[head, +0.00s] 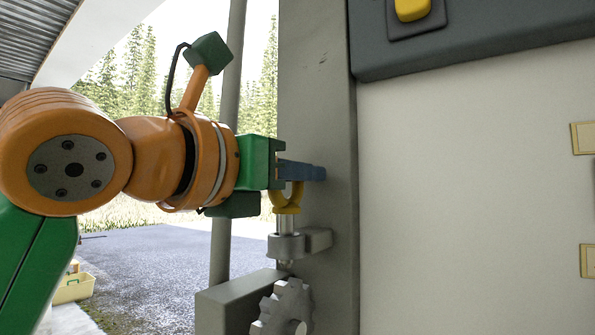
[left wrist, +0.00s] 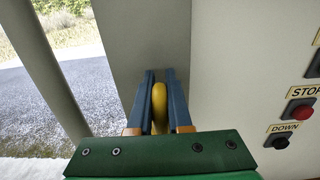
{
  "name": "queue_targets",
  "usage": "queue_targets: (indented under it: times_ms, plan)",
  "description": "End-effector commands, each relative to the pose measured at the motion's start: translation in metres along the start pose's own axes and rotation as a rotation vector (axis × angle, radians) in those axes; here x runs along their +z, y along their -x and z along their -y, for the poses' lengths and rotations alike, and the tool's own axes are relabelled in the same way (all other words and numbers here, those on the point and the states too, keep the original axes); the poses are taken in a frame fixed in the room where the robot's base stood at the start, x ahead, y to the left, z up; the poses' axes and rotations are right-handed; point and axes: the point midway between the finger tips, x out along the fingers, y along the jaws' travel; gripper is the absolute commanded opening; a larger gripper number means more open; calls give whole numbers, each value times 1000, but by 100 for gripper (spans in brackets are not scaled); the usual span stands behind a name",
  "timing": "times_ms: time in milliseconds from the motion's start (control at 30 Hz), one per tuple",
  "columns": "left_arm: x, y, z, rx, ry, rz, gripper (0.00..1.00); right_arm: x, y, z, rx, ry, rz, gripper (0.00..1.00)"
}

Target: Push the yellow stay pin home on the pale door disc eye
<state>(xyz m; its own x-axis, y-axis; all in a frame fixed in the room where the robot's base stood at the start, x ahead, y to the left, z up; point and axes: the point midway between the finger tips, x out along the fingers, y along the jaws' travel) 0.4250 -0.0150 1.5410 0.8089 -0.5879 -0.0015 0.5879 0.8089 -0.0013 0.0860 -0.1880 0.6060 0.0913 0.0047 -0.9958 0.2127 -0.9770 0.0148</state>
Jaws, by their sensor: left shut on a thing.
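The yellow stay pin (head: 287,198) stands upright, with a yellow ring handle and collar above a silver shank. The shank passes down into a grey guide bracket (head: 286,246) on the post, and a short tip shows below it. My left gripper (head: 308,171) is shut on the ring, with its blue fingers either side of it. In the left wrist view the yellow ring (left wrist: 159,108) shows edge-on between the fingers. A pale grey toothed disc (head: 291,302) sits below the pin tip, partly cut by the frame's bottom edge. I cannot make out its eye clearly. My right gripper is not in view.
The grey post (head: 318,100) stands right behind the pin. A grey block (head: 225,302) juts out beside the disc. A pale wall panel (head: 460,200) fills the right. In the left wrist view, a red stop button (left wrist: 300,110) and a black down button (left wrist: 280,141) sit at right.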

Motion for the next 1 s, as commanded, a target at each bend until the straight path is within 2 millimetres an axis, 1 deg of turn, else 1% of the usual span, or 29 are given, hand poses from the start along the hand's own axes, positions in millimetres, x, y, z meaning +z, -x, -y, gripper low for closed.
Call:
queue_targets:
  times_ms: [733,767,800,867,1000]
  plan:
    - [-20,0,0,0,0,1,0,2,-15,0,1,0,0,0]
    - [-18,0,0,0,0,1,25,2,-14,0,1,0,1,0]
    - [-18,0,0,0,0,1,36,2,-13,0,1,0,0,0]
    - [-18,0,0,0,0,1,52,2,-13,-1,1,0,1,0]
    - [-18,0,0,0,0,0,52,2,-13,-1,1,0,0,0]
